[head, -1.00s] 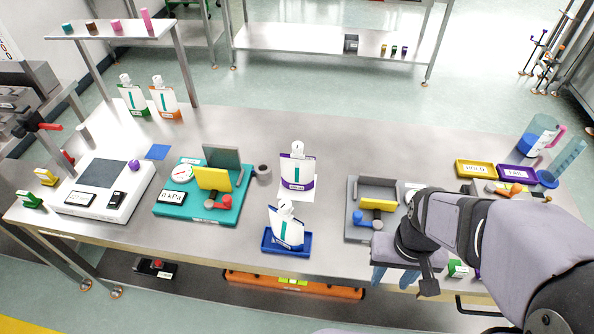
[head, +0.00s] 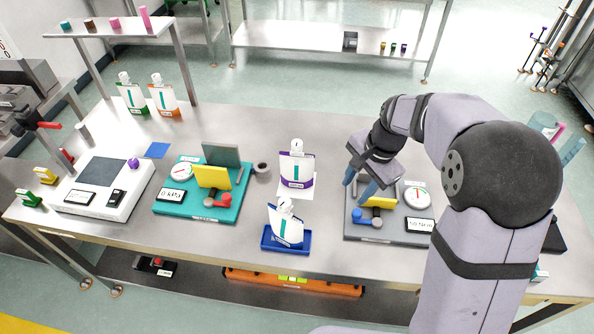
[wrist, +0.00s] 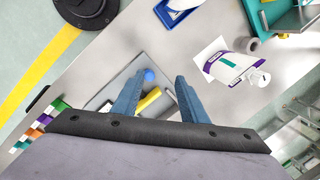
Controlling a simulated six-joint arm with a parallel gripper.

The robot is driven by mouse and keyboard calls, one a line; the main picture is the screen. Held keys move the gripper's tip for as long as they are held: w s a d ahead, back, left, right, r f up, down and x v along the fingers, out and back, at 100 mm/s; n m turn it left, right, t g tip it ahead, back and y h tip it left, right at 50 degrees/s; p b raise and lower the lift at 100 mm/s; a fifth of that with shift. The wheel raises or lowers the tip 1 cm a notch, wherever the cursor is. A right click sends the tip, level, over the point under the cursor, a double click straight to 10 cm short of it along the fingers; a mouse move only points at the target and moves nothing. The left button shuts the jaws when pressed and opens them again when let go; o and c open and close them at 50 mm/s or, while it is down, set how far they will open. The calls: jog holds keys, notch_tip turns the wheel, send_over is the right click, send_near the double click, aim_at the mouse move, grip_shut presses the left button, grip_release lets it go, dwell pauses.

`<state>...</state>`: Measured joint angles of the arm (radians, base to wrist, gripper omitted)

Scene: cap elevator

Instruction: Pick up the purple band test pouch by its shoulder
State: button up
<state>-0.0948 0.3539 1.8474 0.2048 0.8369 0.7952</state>
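The purple band test pouch (head: 297,168) stands upright on a white sheet near the middle of the table, its capped spout on top. It also shows in the wrist view (wrist: 228,66), toward the upper right. My gripper (head: 357,188) is to the right of the pouch, above the grey fixture, and apart from the pouch. In the wrist view its two blue fingers (wrist: 155,92) are spread with nothing held between them.
A blue tray (head: 268,243) holding another pouch stands in front of the purple band pouch. A teal fixture (head: 185,208) is to the left, and a roll of tape (head: 262,170) is close by. The grey fixture (head: 355,234) lies below my gripper. Table behind the pouch is clear.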

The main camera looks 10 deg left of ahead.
aim_at(306, 156)
jog(key=w+a+f+m+y, duration=0.25)
jog(key=w+a+m, duration=0.65)
jog(key=w+a, duration=0.45)
jog(key=shift+t, duration=0.4)
jog(key=shift+w+a+f+p, duration=0.15)
jog(key=shift+w+f+p, duration=0.25)
jog(key=shift+f+p, duration=0.45)
jog(key=shift+w+a+f+p, duration=0.15)
jog(key=shift+w+f+p, duration=0.35)
jog(key=shift+f, duration=0.55)
jog(key=shift+w+a+f+p, duration=0.15)
jog(key=shift+w+f+p, duration=0.2)
jog(key=shift+f+p, duration=0.5)
jog(key=shift+f, duration=0.1)
grip_shut()
